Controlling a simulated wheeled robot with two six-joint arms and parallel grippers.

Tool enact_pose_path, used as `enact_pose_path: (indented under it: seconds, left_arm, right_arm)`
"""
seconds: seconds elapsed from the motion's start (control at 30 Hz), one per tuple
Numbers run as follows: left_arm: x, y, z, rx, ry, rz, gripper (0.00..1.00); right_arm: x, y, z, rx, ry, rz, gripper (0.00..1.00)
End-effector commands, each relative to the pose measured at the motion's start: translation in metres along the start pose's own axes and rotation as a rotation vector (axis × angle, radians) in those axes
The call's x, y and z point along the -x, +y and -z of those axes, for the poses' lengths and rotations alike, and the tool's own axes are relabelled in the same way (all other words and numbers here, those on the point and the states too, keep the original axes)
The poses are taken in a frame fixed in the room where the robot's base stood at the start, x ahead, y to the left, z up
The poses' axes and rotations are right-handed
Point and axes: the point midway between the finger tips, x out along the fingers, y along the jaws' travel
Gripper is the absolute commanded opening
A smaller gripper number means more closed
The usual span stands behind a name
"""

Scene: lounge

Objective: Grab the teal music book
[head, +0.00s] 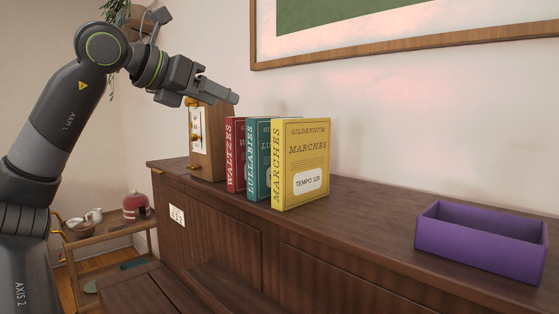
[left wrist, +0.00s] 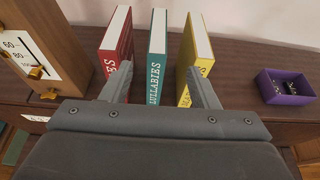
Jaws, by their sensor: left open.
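The teal music book (head: 251,172), with LULLABIES on its spine, stands upright on the wooden cabinet between a red WALTZES book (head: 232,153) and a yellow MARCHES book (head: 301,162). In the left wrist view the teal book (left wrist: 157,58) is in the middle, with the red book (left wrist: 117,45) on its left and the yellow book (left wrist: 195,50) on its right. My left gripper (head: 236,97) is open and empty, above the books in the head view. In the wrist view its fingers (left wrist: 160,88) show to either side of the teal book. My right gripper is not in view.
A wooden metronome-like box (head: 207,150) stands left of the books. A purple open box (head: 480,245) sits to the right; small dark items show inside it in the wrist view. The cabinet top (head: 370,211) between the books and the purple box is clear.

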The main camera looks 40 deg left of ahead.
Motion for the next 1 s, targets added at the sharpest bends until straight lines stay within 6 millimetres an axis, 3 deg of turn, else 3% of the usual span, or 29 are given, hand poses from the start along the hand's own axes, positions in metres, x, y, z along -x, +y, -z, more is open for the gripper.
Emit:
enact_pose_path:
  seconds: [0.2, 0.4, 0.67, 1.0]
  left_arm:
    - [-0.049, -0.001, -0.002, 0.0, 0.005, 0.007, 0.55]
    - [-0.084, -0.001, -0.002, 0.0, 0.004, 0.004, 0.55]
    - [-0.101, 0.0, 0.0, -0.001, 0.002, 0.002, 0.55]
    - [-0.144, 0.003, 0.004, 0.001, 0.002, 0.004, 0.55]
  right_arm:
    - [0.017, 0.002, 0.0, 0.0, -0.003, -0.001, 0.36]
    - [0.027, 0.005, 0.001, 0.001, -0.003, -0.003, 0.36]
    - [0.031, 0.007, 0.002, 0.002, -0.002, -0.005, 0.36]
    - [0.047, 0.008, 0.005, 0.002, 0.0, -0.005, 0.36]
